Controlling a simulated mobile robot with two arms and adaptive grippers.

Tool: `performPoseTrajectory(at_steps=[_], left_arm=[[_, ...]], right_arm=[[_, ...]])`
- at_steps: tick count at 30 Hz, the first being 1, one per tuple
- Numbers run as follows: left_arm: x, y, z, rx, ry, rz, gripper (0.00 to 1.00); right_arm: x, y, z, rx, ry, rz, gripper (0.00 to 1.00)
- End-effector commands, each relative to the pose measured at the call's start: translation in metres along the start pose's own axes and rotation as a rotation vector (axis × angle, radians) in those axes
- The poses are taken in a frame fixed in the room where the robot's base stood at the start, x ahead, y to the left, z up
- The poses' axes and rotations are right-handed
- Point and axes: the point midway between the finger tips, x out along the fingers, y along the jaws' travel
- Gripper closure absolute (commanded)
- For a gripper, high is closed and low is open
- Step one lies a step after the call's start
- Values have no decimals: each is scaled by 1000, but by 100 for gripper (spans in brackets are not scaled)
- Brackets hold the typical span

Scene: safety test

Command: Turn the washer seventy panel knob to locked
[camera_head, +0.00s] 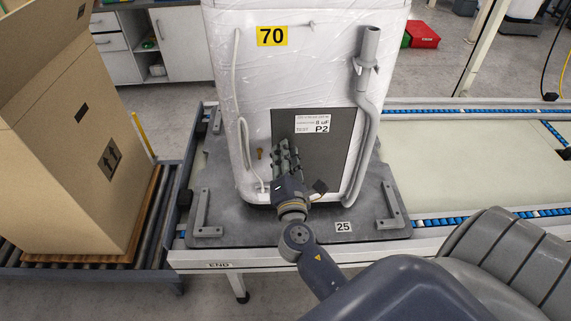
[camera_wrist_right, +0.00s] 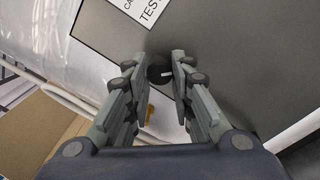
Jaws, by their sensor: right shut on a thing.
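The washer (camera_head: 300,60), wrapped in clear film and bearing a yellow 70 label (camera_head: 272,36), stands on a grey pallet marked 25. Its dark grey panel (camera_head: 342,150) carries a white P2 label (camera_head: 312,123). My right gripper (camera_head: 285,146) is at the panel's left part and hides the knob in the head view. In the right wrist view, the round black knob (camera_wrist_right: 157,70) with a short white mark sits between the fingertips of the right gripper (camera_wrist_right: 165,66), which is shut on it. My left gripper is out of view.
A brass fitting (camera_head: 260,154) sits left of the panel. A grey hose (camera_head: 370,110) runs down the washer's right side, and a thin white hose (camera_head: 243,150) runs on the left. The conveyor (camera_head: 470,155) at right is clear.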

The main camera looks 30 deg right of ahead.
Motion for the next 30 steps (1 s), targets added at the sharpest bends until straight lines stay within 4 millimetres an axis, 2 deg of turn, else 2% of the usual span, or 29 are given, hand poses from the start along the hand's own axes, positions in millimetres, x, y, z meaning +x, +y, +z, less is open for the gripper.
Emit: performPoseTrajectory(at_steps=[1,12,21,30], left_arm=[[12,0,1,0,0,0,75],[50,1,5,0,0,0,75],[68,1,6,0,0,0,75],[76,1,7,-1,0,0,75]], right_arm=[[0,-4,-3,48,-5,1,100],[0,-4,-3,391,-26,3,100],[0,-2,-2,599,-38,5,100],[0,-1,-2,704,-44,5,100]])
